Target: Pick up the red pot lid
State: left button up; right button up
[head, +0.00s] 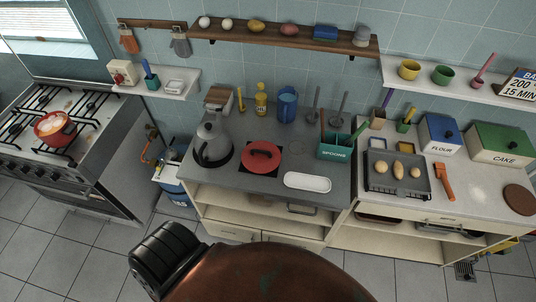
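The red pot lid (259,162) is round with a dark arched handle on top. It lies on a dark square mat on the grey counter, between the grey kettle and the white oval dish. Nothing covers it. Neither of my grippers can be made out in the head view.
A grey kettle (213,143) stands left of the lid, a white oval dish (307,182) lies to its right front. Behind are a yellow bottle (261,100), a blue jug (288,104) and a teal spoons box (335,152). A red pot (54,128) sits on the stove. Bare counter lies before the lid.

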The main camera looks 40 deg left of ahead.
aim_at(259, 156)
jog(key=i, duration=0.9)
jog(key=u, duration=2)
